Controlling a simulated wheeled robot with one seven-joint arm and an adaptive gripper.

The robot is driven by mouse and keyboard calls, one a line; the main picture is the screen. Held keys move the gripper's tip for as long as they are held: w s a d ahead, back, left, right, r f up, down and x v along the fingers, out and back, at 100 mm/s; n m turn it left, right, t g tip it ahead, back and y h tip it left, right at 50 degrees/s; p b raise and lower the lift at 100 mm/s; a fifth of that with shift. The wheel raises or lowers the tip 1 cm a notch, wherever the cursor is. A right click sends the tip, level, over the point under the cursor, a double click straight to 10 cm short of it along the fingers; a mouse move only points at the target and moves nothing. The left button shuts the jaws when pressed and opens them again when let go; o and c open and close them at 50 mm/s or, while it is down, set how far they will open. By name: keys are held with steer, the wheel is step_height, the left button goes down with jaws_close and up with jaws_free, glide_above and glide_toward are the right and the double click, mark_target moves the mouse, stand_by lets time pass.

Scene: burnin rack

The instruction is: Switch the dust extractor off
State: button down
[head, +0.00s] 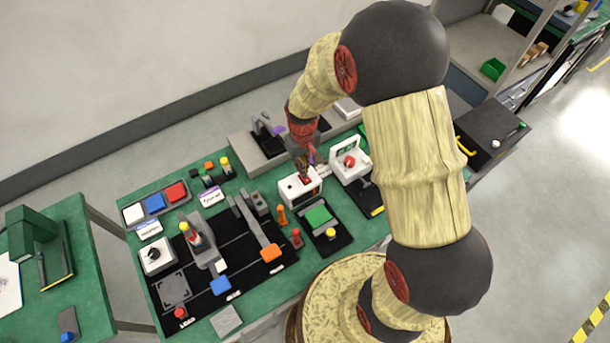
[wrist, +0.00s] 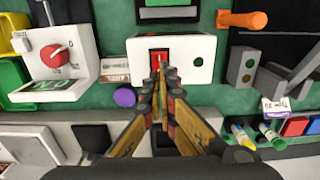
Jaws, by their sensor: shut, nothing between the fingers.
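A white box (wrist: 200,57) with a red rocker switch (wrist: 158,57), a dark round hole and a small green spot is straight ahead in the wrist view. In the head view this white box (head: 300,187) stands on the green bench below my wrist. No readable label names it as the dust extractor. My gripper (wrist: 162,70) is shut and empty, its fingertips pointing at the red switch and covering its lower part. I cannot tell whether they touch it. The gripper also shows in the head view (head: 305,167), close above the box. The switch's position is unclear.
A white unit with a red rotary knob (wrist: 53,55) stands left of the box in the wrist view. An orange handle (wrist: 242,19) and a grey block (wrist: 240,68) are to the right. A purple knob (wrist: 124,97) lies close by. Red, blue and white buttons (head: 155,204) sit farther left.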

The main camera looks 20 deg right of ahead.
steer(key=shift+r+p, duration=1.6)
steer(key=shift+r, duration=0.9)
